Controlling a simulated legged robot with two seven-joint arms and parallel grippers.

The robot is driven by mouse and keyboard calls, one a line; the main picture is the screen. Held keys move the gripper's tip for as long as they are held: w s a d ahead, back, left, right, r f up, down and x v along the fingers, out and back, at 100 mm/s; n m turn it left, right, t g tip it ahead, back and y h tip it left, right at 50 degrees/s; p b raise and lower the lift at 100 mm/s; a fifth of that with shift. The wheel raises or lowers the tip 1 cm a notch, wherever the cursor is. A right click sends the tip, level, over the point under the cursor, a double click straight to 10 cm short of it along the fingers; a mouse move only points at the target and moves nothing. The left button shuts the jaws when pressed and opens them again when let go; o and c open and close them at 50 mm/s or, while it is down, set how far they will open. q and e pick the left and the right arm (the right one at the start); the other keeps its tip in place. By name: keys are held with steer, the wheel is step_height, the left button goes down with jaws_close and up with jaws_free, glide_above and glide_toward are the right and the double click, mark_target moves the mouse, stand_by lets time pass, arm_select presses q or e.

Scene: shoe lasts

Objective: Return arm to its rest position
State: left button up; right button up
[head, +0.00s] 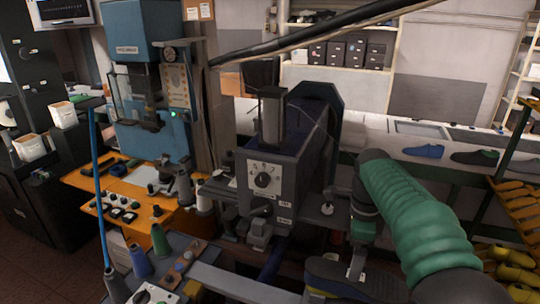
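A dark shoe-like form with a yellowish edge (350,278) lies at the bottom centre, below the sleeve. A blue shoe (423,151) and a dark shoe (475,158) rest on the pale bench behind.
A grey machine with a dial (264,180) fills the centre. A blue press (150,85) stands left above an orange control table (135,225). Thread cones (160,241) stand at the lower left. Racks of yellow lasts (515,270) are at right. A dark hose crosses overhead.

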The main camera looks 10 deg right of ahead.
steer(key=s+a+f+n+t, duration=0.1)
steer(key=s+a+f+n, duration=0.4)
steer(key=s+f+n, duration=0.3)
steer(key=s+a+f+n+t, duration=0.1)
steer(key=s+a+f+n, duration=0.4)
steer(key=n, duration=1)
step_height(320, 180, down, 5)
steer(key=s, duration=0.3)
steer(key=shift+a+r+t, duration=0.15)
steer(key=shift+a+t, duration=0.15)
steer(key=shift+a, duration=0.05)
steer(key=shift+w, duration=0.1)
